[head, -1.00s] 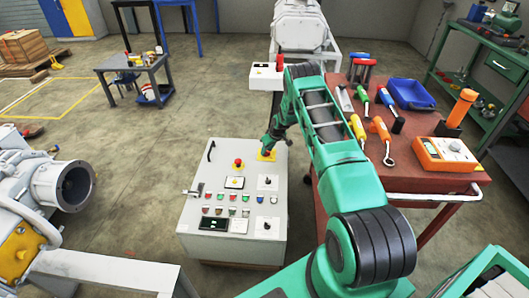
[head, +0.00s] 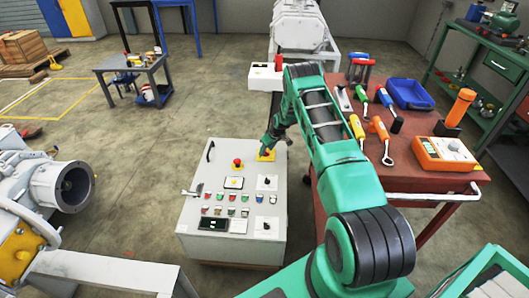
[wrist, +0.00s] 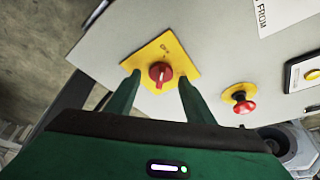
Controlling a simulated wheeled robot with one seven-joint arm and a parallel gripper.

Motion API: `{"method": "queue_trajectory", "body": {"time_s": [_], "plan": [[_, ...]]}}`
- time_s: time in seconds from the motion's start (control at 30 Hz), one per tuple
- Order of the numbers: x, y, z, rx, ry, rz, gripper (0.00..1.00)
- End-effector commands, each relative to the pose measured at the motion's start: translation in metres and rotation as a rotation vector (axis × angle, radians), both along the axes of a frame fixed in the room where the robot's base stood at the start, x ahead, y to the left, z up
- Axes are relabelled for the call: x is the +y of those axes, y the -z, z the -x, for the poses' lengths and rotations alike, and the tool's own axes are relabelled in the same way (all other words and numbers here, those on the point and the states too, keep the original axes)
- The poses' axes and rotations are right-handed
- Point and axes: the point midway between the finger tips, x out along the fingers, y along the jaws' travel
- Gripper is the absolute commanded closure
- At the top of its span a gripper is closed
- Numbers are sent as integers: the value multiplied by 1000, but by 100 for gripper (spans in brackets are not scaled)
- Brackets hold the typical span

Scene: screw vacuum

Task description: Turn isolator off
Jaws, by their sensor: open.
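The isolator is a red rotary knob (wrist: 161,73) on a yellow square plate (wrist: 163,55) on the grey control cabinet. In the wrist view its white pointer line runs roughly up and down in the picture. My gripper (wrist: 158,90) is open, with one green finger on each side of the knob over the yellow plate. I cannot tell whether the fingers touch the knob. In the head view the yellow plate (head: 265,155) shows at the cabinet's top right corner, and my gripper (head: 268,148) covers the knob.
A red emergency button (wrist: 243,105) stands out beside the isolator. The cabinet (head: 225,170) also carries several small buttons and switches. A red tool cart (head: 400,172) with tools stands right of my arm. A grey pump housing (head: 45,180) is at left. Open floor lies behind the cabinet.

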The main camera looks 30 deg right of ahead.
Motion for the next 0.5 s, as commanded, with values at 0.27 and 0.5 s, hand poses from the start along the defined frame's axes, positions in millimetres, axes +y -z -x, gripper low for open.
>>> {"method": "queue_trajectory", "body": {"time_s": [0.27, 0.5], "plan": [[-4, -36, 12, -1, 2, 1, 52], [-6, -73, 27, -1, 1, -1, 52]]}}
